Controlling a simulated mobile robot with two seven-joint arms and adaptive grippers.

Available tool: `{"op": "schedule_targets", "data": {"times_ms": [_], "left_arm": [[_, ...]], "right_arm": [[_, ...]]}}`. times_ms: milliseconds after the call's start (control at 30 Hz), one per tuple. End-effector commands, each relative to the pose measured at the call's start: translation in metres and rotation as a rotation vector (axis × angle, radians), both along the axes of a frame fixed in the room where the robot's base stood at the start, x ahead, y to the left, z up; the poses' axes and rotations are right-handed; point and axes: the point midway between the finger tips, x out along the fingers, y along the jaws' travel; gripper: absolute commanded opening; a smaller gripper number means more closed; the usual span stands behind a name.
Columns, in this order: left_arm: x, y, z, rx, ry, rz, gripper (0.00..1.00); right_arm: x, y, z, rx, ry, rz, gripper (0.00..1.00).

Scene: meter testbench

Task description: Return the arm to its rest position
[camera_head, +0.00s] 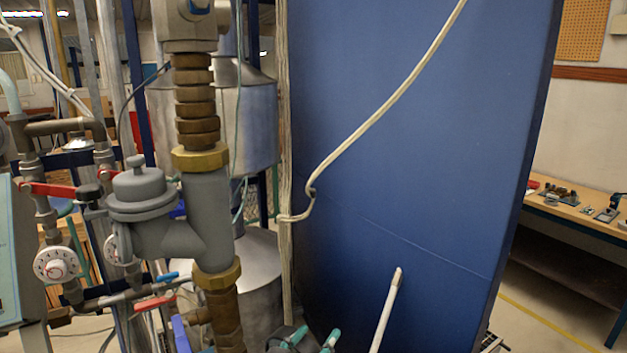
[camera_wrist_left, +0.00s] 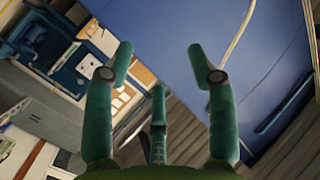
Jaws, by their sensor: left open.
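My left gripper (camera_head: 311,341) shows at the bottom edge of the head view, with only its green fingertips and a dark part visible. It is in front of the lower part of the blue panel (camera_head: 410,150). In the left wrist view the same gripper (camera_wrist_left: 160,58) has its green fingers spread wide with nothing between them. The blue panel also shows there (camera_wrist_left: 250,50), beyond the fingers. The rest of my left arm is out of sight, and my right gripper is in neither view.
A grey valve body (camera_head: 200,220) on a brass-fitted vertical pipe stands left of the panel. Red-handled valves and round dials (camera_head: 56,264) are farther left. A pale cable (camera_head: 375,115) hangs across the panel, and a white rod (camera_head: 387,312) rises near the gripper. A workbench (camera_head: 575,215) stands at right.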

Motion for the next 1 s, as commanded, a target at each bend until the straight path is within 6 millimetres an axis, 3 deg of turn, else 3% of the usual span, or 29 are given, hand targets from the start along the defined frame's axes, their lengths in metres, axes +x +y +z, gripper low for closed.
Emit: {"op": "schedule_targets", "data": {"times_ms": [33,100,200,300,500,767,800,1000], "left_arm": [[-0.011,0.022,-0.032,0.004,0.117,0.056,0.57],[-0.029,0.053,-0.073,0.021,0.272,0.133,0.57],[-0.066,0.093,-0.124,0.053,0.479,0.223,0.57],[-0.105,0.123,-0.161,0.084,0.649,0.290,0.57],[-0.172,0.165,-0.203,0.137,0.892,0.379,0.57],[-0.250,0.202,-0.231,0.195,1.137,0.457,0.57],[-0.243,0.199,-0.249,0.196,1.133,0.452,0.57],[-0.234,0.197,-0.313,0.203,1.151,0.448,0.57]], "right_arm": [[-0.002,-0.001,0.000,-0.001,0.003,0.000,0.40],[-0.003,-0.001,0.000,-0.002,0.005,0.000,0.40],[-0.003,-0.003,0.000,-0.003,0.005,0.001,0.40],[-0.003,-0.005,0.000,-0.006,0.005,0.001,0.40],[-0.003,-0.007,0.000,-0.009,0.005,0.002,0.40],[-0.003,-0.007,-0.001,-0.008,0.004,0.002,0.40],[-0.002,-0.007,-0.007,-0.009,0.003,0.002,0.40],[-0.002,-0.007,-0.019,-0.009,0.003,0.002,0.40]]}}
